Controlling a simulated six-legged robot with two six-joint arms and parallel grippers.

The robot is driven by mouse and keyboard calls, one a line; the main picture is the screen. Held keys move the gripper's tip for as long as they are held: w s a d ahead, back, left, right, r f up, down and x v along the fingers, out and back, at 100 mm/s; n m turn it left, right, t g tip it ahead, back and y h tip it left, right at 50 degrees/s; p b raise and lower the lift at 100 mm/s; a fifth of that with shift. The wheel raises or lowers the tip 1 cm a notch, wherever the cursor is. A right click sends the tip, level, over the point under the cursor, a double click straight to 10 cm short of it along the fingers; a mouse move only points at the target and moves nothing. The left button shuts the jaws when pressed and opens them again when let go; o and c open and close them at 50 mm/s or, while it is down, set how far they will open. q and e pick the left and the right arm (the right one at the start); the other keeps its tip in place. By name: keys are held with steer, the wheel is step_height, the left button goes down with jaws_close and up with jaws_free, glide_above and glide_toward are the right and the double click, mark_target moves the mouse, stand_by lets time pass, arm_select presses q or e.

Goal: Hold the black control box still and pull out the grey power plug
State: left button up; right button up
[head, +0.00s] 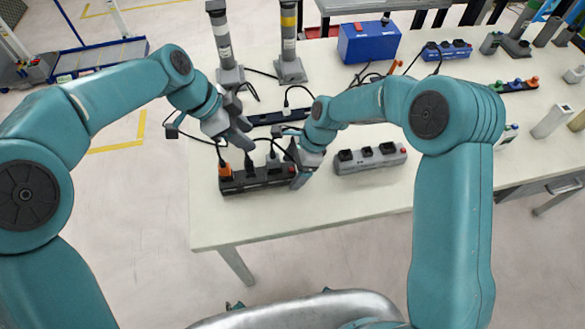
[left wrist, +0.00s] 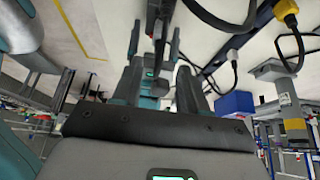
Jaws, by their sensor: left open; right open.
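The black control box (head: 256,187) lies near the front left of the table. An orange plug (head: 225,171), a black plug (head: 249,167) and a grey plug (head: 273,160) stand in its top. My left gripper (head: 238,140) is open just above and behind the box, over the black plug and left of the grey one. Its fingers (left wrist: 155,45) also show in the left wrist view, with dark cables beyond. My right gripper (head: 297,168) is open at the box's right end, close to the grey plug; whether it touches the box is unclear.
A grey box (head: 370,162) with black plugs lies to the right. A black strip (head: 279,117) lies behind, near two grey posts (head: 223,50) (head: 289,45). A blue case (head: 368,42) stands at the back. Cables run over the box. The front table area is clear.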

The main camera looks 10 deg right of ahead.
arm_select(q)
steer(key=shift+s, duration=0.1)
arm_select(e)
steer(key=shift+a+f, duration=0.2)
steer(key=shift+f, duration=0.25)
